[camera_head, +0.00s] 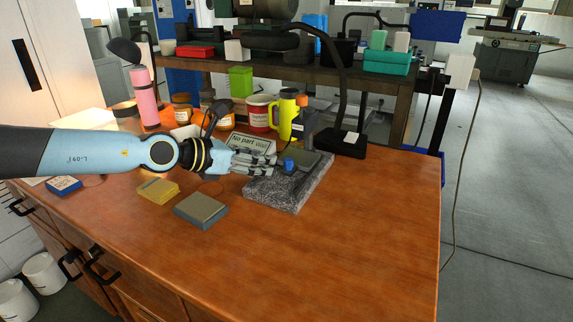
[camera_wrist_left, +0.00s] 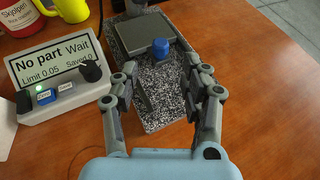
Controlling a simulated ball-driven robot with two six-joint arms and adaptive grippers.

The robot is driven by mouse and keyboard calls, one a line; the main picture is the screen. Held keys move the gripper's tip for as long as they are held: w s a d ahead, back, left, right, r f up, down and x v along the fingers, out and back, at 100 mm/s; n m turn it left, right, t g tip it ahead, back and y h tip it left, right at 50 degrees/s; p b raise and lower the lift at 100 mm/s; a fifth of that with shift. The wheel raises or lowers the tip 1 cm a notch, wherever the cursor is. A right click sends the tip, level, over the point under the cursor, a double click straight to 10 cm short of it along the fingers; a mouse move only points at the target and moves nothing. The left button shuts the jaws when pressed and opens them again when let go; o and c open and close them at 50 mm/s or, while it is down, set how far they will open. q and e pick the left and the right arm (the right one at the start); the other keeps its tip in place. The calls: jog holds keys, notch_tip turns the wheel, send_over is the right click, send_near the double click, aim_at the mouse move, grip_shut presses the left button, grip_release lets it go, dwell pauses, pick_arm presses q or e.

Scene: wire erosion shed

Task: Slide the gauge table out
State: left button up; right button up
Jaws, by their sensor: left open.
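The gauge stand has a speckled granite base (camera_head: 290,190), which also shows in the left wrist view (camera_wrist_left: 160,92). A dark grey flat plate, which looks like the gauge table (camera_wrist_left: 143,34), lies on its far part. A blue knob (camera_wrist_left: 160,48) is at the plate's near edge and also shows in the head view (camera_head: 289,164). My left gripper (camera_head: 268,163) is at the base's left side, pointing at the knob. In the left wrist view the gripper (camera_wrist_left: 166,78) is open, its fingers apart over the granite, with the knob beyond them. I see no contact.
A display box (camera_wrist_left: 60,75) reading "No part" and "Wait" stands left of the base. A grey-topped block (camera_head: 201,210) and a yellow block (camera_head: 158,190) lie nearer on the wooden table (camera_head: 330,260). The table's front right is clear.

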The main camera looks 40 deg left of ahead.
aim_at(285, 161)
pick_arm(q)
jog(key=b+x, duration=0.3)
jog(key=x, duration=0.3)
jog(key=shift+w+d+f, duration=0.1)
jog(key=shift+w+f, duration=0.1)
jog(key=shift+w+d+f, duration=0.1)
jog(key=shift+w, duration=0.45)
jog(key=shift+c, duration=0.8)
grip_shut()
